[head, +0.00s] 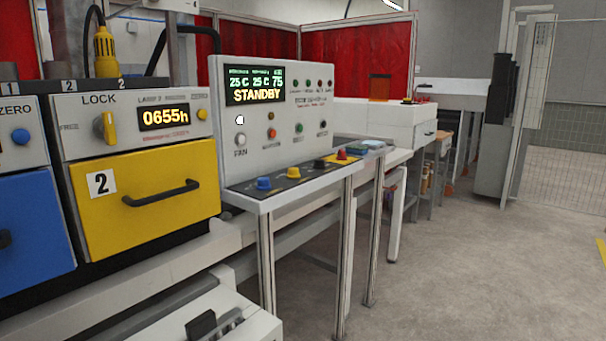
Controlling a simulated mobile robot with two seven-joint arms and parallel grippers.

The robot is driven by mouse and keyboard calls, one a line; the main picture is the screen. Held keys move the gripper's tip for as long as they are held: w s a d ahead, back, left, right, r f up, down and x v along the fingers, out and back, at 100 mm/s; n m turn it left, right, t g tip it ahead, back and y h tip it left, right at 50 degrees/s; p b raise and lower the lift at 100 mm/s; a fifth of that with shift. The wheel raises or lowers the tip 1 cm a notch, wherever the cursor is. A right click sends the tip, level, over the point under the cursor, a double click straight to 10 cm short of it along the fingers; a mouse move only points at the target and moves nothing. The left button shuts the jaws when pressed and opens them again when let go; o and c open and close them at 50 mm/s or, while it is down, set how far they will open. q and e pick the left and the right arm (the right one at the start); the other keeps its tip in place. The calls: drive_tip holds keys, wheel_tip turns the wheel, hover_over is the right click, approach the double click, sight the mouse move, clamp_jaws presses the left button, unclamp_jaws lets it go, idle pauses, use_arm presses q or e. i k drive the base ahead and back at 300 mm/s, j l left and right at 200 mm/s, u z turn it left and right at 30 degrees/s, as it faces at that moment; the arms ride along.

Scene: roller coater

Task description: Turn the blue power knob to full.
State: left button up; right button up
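The blue power knob (263,183) sits at the left end of the dark strip on the sloped ledge of the white control panel (218,95). I cannot read its setting or label at this size. The panel's display (254,85) reads STANDBY in yellow, with 25 C, 25 C and 75 above it. Neither of my grippers can be made out in the head view, and nothing is touching the knob.
Yellow (293,172), black (319,163) and red (341,155) controls share the ledge. A yellow drawer (150,185) with a black handle stands left. A white, black and grey object (205,325) lies low in front. Floor at right is clear.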

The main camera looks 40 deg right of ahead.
sight(264, 184)
drive_tip(key=i+l+u, duration=0.1)
drive_tip(key=l+u, duration=0.2)
drive_tip(key=l, duration=0.4)
drive_tip(key=l+u, duration=0.3)
drive_tip(key=l, duration=0.4)
